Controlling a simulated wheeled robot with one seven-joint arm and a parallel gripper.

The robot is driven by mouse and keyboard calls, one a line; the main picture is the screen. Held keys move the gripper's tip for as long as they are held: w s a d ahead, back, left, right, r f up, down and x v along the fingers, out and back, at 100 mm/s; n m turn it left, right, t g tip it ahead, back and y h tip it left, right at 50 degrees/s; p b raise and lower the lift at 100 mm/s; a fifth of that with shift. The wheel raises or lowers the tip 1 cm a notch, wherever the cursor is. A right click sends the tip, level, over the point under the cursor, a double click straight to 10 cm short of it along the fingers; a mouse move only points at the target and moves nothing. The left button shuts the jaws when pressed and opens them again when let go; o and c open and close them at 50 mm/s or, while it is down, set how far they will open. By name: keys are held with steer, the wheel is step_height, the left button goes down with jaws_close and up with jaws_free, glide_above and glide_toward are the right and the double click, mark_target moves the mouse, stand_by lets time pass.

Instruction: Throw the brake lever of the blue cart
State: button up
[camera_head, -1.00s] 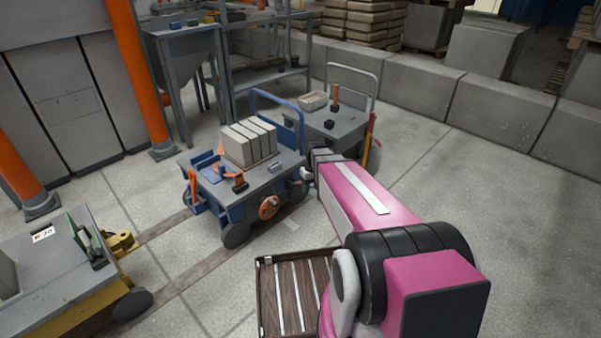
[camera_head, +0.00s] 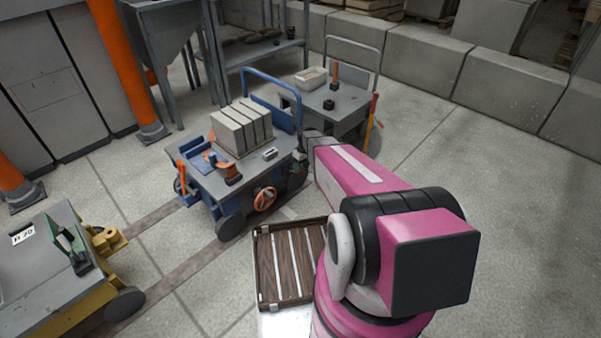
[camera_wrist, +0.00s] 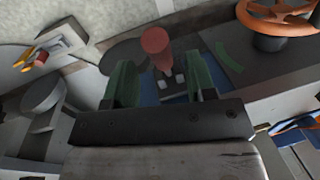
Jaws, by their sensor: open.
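The blue cart (camera_head: 212,188) stands in the middle of the head view, with grey blocks on its deck and an orange handwheel (camera_head: 264,199) on its near side. The wrist view shows an orange handwheel (camera_wrist: 275,18) at the top right. A red-brown lever-like handle (camera_wrist: 156,42) stands ahead of my gripper (camera_wrist: 162,80), in line with the gap between its green fingers. The fingers are apart; I cannot tell whether they touch the handle. In the head view my arm reaches the cart's right end, and my gripper is hidden there.
A grey cart (camera_head: 350,104) stands close behind. A yellow cart (camera_head: 60,292) with a green lever (camera_head: 70,246) is at the lower left. A wooden slatted crate (camera_head: 262,270) lies near my arm. Concrete blocks (camera_head: 420,62) line the back; floor at right is clear.

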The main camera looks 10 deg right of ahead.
mark_target(301, 172)
steer(key=shift+s+a+f, duration=0.1)
steer(key=shift+a+f, duration=0.05)
steer(key=shift+f, duration=0.75)
steer(key=shift+s+a+f, duration=0.1)
steer(key=shift+a+f, duration=0.05)
steer(key=shift+f, duration=0.7)
jaws_close()
